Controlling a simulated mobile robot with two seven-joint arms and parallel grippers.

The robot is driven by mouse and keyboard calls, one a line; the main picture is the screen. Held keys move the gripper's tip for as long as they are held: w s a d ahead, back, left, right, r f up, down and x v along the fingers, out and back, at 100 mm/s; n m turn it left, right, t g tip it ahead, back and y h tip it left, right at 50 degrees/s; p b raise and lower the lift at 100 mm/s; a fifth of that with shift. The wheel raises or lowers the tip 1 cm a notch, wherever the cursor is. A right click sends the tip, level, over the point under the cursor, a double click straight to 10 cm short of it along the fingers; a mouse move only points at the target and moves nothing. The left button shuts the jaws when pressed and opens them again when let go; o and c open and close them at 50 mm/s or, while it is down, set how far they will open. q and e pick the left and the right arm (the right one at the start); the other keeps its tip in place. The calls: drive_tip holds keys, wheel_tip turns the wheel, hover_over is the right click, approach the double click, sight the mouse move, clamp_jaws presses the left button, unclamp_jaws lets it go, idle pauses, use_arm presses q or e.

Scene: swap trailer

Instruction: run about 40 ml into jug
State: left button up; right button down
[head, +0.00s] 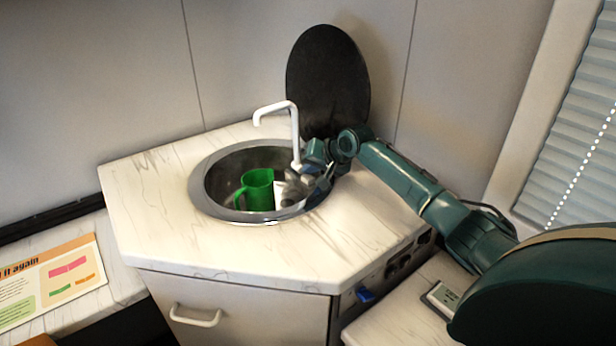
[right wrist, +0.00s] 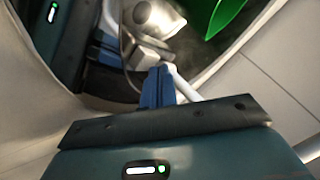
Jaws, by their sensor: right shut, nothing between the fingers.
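The green jug (head: 257,189) stands in the round metal sink (head: 199,192), its handle to the left. A green edge of the jug (right wrist: 226,14) shows at the top of the right wrist view. The white tap (head: 294,125) rises at the sink's back right, its spout bent left. My right gripper (head: 313,156) is close beside the tap's lower part, right of the jug. Its blue fingers (right wrist: 156,88) are shut and empty, close to a white bar of the tap (right wrist: 184,86); contact cannot be told. The jug's inside and any water are not visible. My left gripper is out of view.
A black round lid (head: 328,80) stands raised behind the sink, near my right arm. The pale marbled counter (head: 160,220) is clear at the left and front. A panel with dark sockets and a blue part (head: 366,296) is on the cabinet's right side.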

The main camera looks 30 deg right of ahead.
sight(312, 179)
drive_tip(key=shift+f, duration=0.6)
idle(0.8)
drive_tip(key=shift+r, duration=0.1)
idle(0.9)
drive_tip(key=shift+r+p, duration=0.9)
drive_tip(key=shift+p, duration=0.25)
wheel_tip(312, 179, up, 5)
drive_tip(key=p, duration=0.5)
drive_tip(key=shift+r+p, duration=0.1)
drive_tip(key=shift+p, duration=0.2)
drive_tip(key=shift+s, duration=0.15)
idle(0.8)
